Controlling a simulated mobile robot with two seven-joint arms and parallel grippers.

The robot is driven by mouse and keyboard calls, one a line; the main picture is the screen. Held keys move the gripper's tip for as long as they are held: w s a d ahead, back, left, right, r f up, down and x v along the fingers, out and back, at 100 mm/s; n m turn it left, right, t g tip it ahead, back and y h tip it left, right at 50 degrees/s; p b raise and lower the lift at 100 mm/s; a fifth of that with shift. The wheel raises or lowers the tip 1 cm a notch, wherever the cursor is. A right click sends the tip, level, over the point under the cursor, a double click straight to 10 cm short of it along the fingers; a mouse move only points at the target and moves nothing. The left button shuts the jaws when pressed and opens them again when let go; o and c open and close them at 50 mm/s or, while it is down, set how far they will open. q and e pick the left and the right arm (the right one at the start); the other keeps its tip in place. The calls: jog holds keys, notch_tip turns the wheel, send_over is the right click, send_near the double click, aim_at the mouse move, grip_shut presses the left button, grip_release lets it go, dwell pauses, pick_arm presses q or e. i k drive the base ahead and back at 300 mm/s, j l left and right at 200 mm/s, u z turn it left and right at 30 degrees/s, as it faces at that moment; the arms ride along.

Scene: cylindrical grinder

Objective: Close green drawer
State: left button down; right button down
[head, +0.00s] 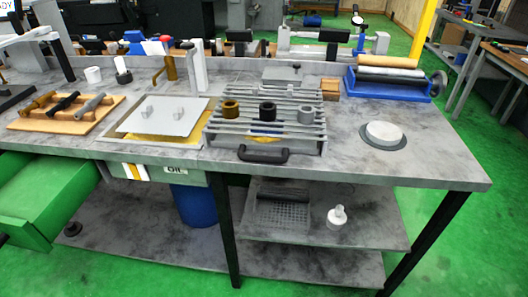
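The green drawer (38,205) is at the left edge of the head view, below the grey workbench top (400,160). It is pulled out toward me, with its open inside and front right corner showing. Its left part is cut off by the picture edge. Neither of my grippers shows in the head view, and nothing is seen touching the drawer.
A blue bin (195,204) stands below. The bench carries a slatted rack (300,136) with a black handle, a wooden board (65,112) and a blue-based roller (388,80). Green floor lies right.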

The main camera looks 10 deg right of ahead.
aim_at(41, 194)
jog(key=u, duration=1.55)
jog(key=i+z, duration=0.4)
jog(key=i+j+z, duration=0.15)
jog(key=z, duration=0.2)
jog(key=i, duration=0.05)
